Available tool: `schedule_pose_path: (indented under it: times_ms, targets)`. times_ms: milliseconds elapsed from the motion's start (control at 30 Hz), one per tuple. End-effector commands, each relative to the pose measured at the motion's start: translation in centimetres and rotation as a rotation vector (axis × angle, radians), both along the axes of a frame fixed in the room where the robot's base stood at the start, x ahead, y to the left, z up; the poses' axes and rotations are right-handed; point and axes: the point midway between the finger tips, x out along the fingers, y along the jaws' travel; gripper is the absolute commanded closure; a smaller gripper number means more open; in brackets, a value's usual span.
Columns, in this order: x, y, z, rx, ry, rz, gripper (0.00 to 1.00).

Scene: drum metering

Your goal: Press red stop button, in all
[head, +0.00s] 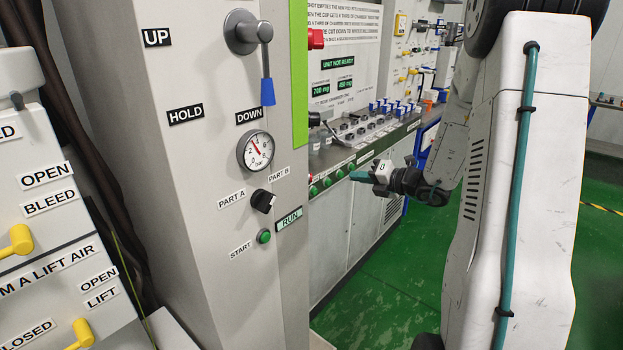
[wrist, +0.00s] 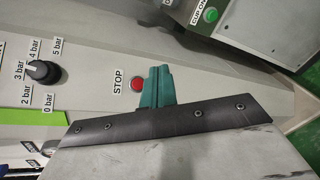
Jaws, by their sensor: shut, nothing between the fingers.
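The red stop button (wrist: 137,84) is a small round button on a pale panel, beside a label reading STOP (wrist: 118,82). It shows in the wrist view just left of the teal fingers of my gripper (wrist: 155,72). The fingers are closed together with nothing between them. I cannot tell whether they touch the button. In the head view my gripper (head: 361,177) points left toward the low front panel of the long machine. I cannot make out the stop button there.
A black pressure knob (wrist: 43,72) sits left in the wrist view, a green button (wrist: 211,15) on a box at upper right. In the head view a grey column (head: 215,200) bears a gauge (head: 255,151) and a green start button (head: 264,236). Green floor lies open below.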

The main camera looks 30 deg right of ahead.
Motion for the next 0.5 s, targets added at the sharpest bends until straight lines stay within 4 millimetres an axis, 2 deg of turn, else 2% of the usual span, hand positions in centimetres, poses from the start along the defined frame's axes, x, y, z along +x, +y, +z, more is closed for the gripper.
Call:
schedule_pose_path:
  times_ms: [333,500]
  targets:
    - [0.0,-0.1,-0.1,0.007,0.001,-0.006,1.0]
    - [0.5,0.8,0.0,0.005,0.001,-0.003,1.0]
